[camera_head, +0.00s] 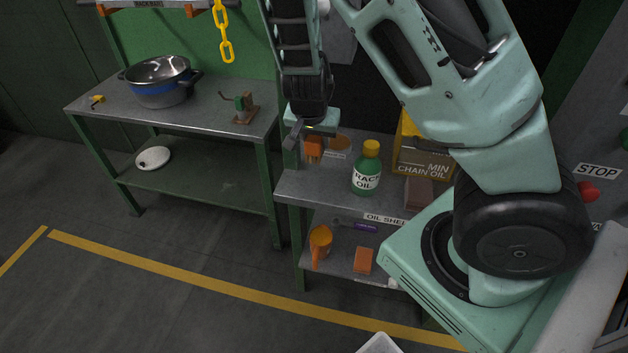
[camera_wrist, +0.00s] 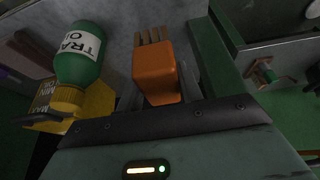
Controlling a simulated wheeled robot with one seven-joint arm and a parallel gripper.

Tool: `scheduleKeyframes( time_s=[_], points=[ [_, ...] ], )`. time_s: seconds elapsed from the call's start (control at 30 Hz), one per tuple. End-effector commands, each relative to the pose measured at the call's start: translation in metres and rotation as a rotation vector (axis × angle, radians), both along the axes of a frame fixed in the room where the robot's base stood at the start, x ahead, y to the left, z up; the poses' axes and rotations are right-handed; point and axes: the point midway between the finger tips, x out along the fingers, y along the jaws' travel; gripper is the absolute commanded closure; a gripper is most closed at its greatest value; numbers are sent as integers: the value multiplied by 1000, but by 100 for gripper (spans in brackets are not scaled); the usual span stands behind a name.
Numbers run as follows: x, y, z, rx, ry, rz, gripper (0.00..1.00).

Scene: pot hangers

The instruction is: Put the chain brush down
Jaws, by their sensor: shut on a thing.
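The chain brush (camera_head: 313,148) has an orange block handle and pale bristles. It also shows in the wrist view (camera_wrist: 158,72), with its bristles pointing away from the camera. My gripper (camera_head: 308,138) is shut on the orange handle, with one dark finger on each side in the wrist view. The bristles point down over the left end of the upper shelf (camera_head: 325,185). I cannot tell whether the bristle tips touch the shelf.
A green oil bottle (camera_head: 367,170), a yellow chain oil can (camera_head: 424,158) and a brown block (camera_head: 419,193) stand to the right. A brown disc (camera_head: 340,143) lies close by. A workbench (camera_head: 190,118) with a pot (camera_head: 160,82) stands left. The shelf's front left is clear.

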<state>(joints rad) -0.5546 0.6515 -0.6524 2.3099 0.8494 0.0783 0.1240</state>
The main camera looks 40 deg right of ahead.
Motion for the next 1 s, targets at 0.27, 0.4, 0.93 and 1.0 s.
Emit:
scheduleKeyframes(
  time_s=[0.27, 0.4, 0.93, 1.0],
  points=[
    [0, -1, -39, 0, 3, -2, 82],
    [0, -1, -56, -1, 2, 0, 82],
    [0, 0, -97, -2, 1, 2, 82],
    [0, 0, -97, -2, 2, 3, 82]
  ],
)
